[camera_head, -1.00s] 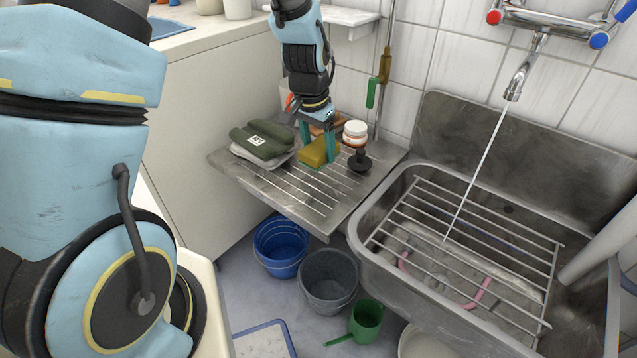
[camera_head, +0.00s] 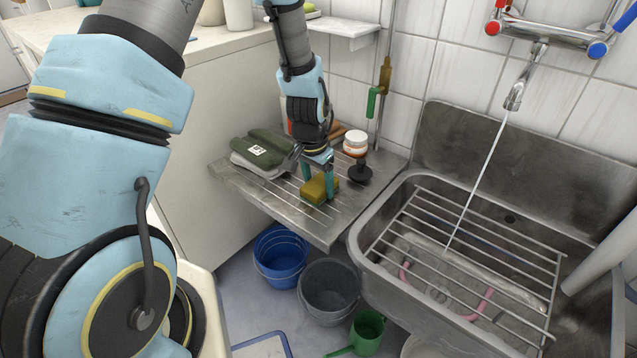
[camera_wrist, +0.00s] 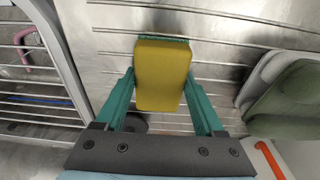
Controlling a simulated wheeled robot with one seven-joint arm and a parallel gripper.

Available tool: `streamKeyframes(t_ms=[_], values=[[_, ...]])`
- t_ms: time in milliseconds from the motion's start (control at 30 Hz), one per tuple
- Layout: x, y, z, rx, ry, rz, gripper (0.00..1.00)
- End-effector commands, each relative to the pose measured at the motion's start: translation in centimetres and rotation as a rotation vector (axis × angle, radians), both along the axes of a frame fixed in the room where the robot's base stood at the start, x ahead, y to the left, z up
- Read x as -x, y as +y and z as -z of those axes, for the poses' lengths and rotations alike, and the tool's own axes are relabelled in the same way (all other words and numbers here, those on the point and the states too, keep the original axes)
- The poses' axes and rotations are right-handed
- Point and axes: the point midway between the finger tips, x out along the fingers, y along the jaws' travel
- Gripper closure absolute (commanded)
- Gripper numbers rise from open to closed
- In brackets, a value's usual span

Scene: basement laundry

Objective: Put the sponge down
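The sponge (camera_head: 319,187) is yellow with a green layer and is at the front part of the ribbed metal drainboard (camera_head: 292,211). In the wrist view the sponge (camera_wrist: 162,75) lies between the two teal fingers, and their tips meet its sides. My gripper (camera_head: 318,185) points down and is shut on it. In the wrist view the gripper (camera_wrist: 161,85) shows both fingers and bare drainboard around the sponge. The sponge is at or just above the board; I cannot tell if it touches.
A folded green cloth (camera_head: 263,142) lies left of the gripper. A black plunger-like piece (camera_head: 360,172) and a white-lidded jar (camera_head: 355,142) stand close on the right. The steel sink (camera_head: 362,225) with running water is further right. Blue (camera_head: 279,257) and grey (camera_head: 329,292) buckets stand below.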

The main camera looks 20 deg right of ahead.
Motion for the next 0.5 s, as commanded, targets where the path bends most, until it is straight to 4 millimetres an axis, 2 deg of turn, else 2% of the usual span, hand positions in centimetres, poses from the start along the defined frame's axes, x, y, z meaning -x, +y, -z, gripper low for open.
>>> streamKeyframes(t_ms=[33, 267, 500], values=[[0.00, 0.00, 0.03, 0.000, 0.000, 0.000, 0.25], [0.00, 0.00, 0.01, 0.000, 0.000, 0.000, 0.00], [0.00, 0.00, -0.11, 0.000, 0.000, 0.000, 0.00]])
